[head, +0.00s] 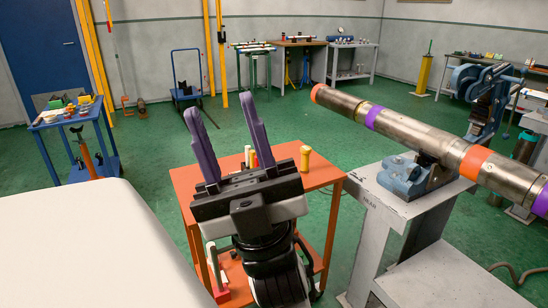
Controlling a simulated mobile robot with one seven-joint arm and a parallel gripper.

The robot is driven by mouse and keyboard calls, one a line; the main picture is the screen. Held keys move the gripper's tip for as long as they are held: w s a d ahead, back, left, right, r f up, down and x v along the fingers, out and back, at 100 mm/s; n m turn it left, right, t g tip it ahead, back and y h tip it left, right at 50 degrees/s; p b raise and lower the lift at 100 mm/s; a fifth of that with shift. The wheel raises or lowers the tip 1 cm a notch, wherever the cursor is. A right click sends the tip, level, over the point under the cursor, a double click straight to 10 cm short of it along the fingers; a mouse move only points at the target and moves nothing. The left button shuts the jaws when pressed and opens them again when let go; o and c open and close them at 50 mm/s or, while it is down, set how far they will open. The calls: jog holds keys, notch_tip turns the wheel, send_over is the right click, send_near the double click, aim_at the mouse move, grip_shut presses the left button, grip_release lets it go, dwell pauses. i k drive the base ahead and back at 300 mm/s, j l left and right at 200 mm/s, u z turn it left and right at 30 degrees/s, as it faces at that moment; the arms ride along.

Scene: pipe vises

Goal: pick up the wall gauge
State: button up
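My gripper (221,105) is open and empty. Its two purple fingers point up and away from me, wide apart, above the near side of an orange cart (324,176). A small yellow object (305,157) stands on the cart's top, right of my gripper. Several small upright items (249,157), white, red and yellow, stand behind my gripper and are partly hidden by it. I cannot tell which of these, if any, is the wall gauge. My gripper and wrist hide much of the cart's top.
A long banded pipe (409,130) rests in a blue vise (416,176) on a grey stand (363,204), close on the right. A white surface (85,245) fills the lower left. A blue cart (75,117) with small items stands far left. Green floor (155,150) lies open between.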

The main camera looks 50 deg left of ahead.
aim_at(306, 151)
jog(key=u, duration=1.2)
jog(key=z, duration=1.35)
jog(key=u, duration=1.4)
jog(key=i+j+z, duration=0.15)
jog(key=i, duration=0.35)
jog(key=i+j+z, duration=0.2)
jog(key=i, duration=0.3)
jog(key=i+j+z, duration=0.15)
jog(key=i, duration=0.3)
jog(key=i+j, duration=0.05)
jog(key=j, duration=0.05)
